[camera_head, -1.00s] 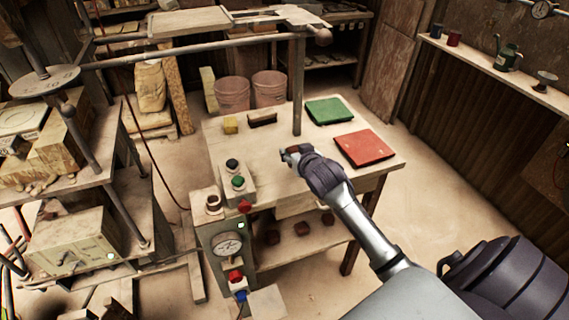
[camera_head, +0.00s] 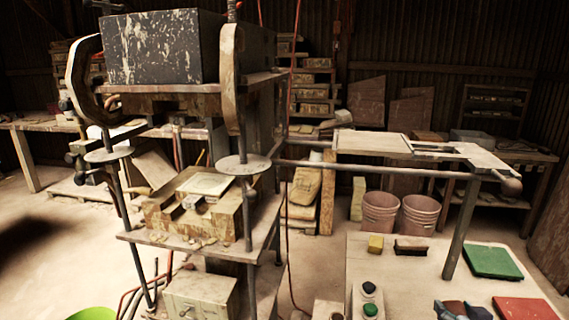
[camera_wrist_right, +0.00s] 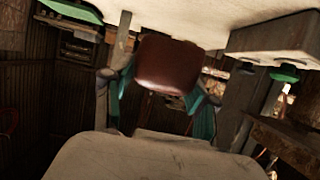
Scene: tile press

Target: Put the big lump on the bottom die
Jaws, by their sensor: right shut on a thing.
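The big lump (camera_wrist_right: 168,65), reddish brown and block-shaped, is between the teal fingers of my right gripper (camera_wrist_right: 165,90), which is shut on it. The bottom die (camera_head: 206,184), a pale square plate, appears to sit on the block in the press (camera_head: 178,50) at left. The gripper is well to the right of it, apart from it. My left gripper is not in view.
The press has upright columns beside the die and a heavy dark block above it. The table (camera_head: 400,270) bears a button box (camera_head: 369,300), a yellow block (camera_head: 375,244), a green mat (camera_head: 491,262) and a red mat (camera_head: 524,308). A post (camera_head: 461,228) rises from the table.

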